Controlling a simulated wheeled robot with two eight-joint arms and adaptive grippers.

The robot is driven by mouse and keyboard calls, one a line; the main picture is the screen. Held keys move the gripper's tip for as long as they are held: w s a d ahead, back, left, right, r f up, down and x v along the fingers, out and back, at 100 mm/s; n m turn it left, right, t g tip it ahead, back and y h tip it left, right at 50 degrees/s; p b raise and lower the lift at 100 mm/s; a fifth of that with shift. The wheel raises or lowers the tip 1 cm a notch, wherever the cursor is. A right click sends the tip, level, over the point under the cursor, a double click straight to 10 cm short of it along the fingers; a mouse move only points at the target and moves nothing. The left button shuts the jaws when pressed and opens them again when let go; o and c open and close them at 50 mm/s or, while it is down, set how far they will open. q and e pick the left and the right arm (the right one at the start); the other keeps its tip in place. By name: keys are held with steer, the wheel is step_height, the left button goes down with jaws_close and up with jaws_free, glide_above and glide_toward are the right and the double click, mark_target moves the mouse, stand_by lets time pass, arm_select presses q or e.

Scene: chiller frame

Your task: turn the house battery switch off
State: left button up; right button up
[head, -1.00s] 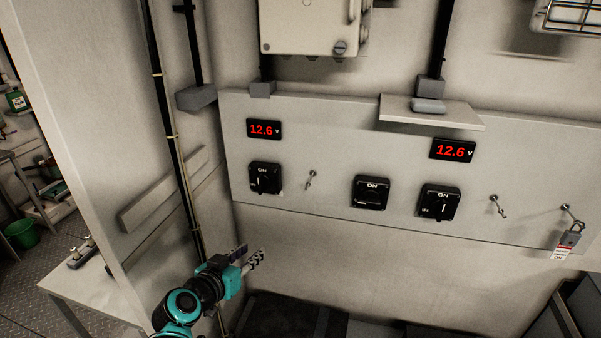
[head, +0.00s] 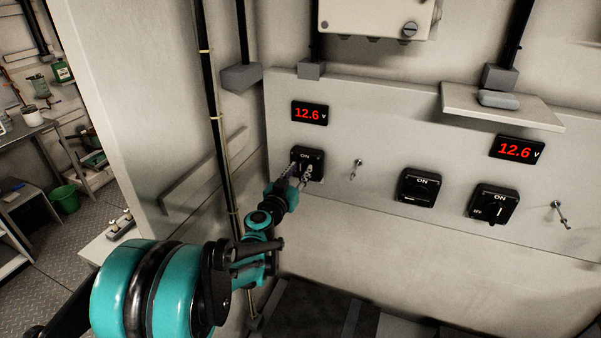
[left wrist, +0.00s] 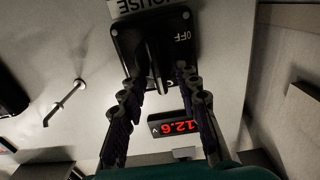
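The house battery switch (head: 312,154) is a black square rotary switch at the left end of the grey panel, with ON at its top in the head view. The left wrist view shows its plate (left wrist: 128,38) upside down, with a HOUSE label (left wrist: 141,6) and OFF on the plate. Its dark ridged knob (left wrist: 156,62) lies lengthwise in that view. My left gripper (head: 298,171) is at the switch, partly covering it. In the wrist view its two fingers (left wrist: 160,82) are apart, one on each side of the knob. Contact cannot be told. My right gripper is out of view.
A toggle lever (head: 357,169) sticks out right of the switch. Two more rotary switches (head: 418,188) (head: 493,205) and another lever (head: 560,214) are farther right. A red 12.6 V display (head: 310,112) is above. A side wall (head: 130,110) stands left.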

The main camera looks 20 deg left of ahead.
arm_select(q)
steer(key=shift+w, duration=0.2)
jaws_close()
